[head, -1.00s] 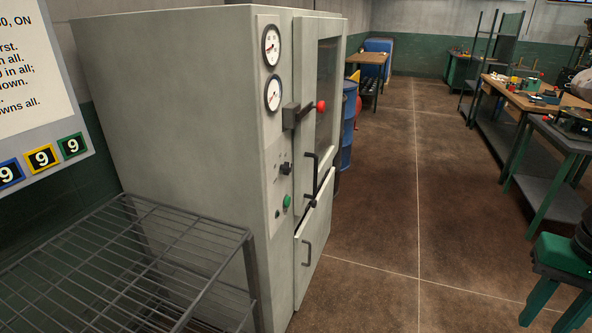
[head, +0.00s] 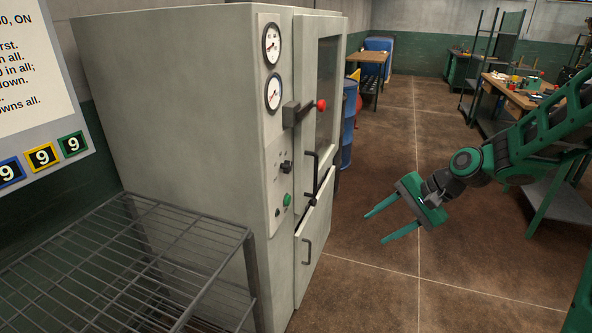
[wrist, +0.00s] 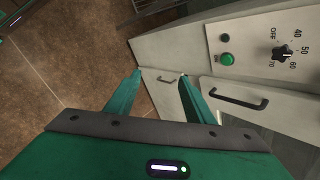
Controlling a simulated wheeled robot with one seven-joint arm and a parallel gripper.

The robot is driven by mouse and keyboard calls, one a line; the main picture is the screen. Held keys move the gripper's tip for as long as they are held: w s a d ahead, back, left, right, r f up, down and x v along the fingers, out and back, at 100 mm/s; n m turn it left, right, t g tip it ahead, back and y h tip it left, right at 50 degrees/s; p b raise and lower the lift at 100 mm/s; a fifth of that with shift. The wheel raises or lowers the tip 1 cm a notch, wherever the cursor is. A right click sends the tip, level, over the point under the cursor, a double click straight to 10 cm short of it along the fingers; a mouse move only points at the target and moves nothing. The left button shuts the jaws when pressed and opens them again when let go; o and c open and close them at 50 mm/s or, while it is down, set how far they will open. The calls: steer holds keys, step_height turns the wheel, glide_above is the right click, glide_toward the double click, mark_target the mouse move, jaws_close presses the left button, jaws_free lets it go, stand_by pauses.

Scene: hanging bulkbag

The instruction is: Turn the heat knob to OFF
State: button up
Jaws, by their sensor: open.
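The heat knob (head: 286,167) is a small black knob on the front panel of a tall grey cabinet (head: 180,120). In the wrist view the knob (wrist: 284,53) sits at the upper right, with a dial marked OFF, 40, 50, 60 and 70 around it. Its pointer seems to face the 50–60 side, away from OFF. My gripper (head: 376,226) is open and empty, in the air to the right of the cabinet front. In the wrist view its two fingers (wrist: 155,82) point towards the cabinet, apart from the knob.
A green button (wrist: 226,59) and a small black button (wrist: 224,38) sit beside the knob. Black door handles (head: 307,250) and a red-tipped lever (head: 320,105) stick out from the cabinet front. A wire rack (head: 130,260) stands at the left. Open floor lies right of the cabinet.

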steer(key=w+a+r+m+y, duration=0.25)
steer(key=w+a+y, duration=0.3)
steer(key=a, duration=0.35)
steer(key=m+t+y, duration=0.3)
steer(key=m+y, duration=0.2)
steer(key=m, duration=0.1)
glide_toward(291, 166)
steer(key=x, duration=0.8)
steer(key=shift+s+a+r, duration=0.1)
steer(key=shift+s+a, duration=0.05)
steer(key=shift+s, duration=0.05)
steer(key=shift+c, duration=0.2)
steer(key=c, duration=1)
steer(key=shift+a, duration=0.15)
steer(key=shift+d, duration=0.2)
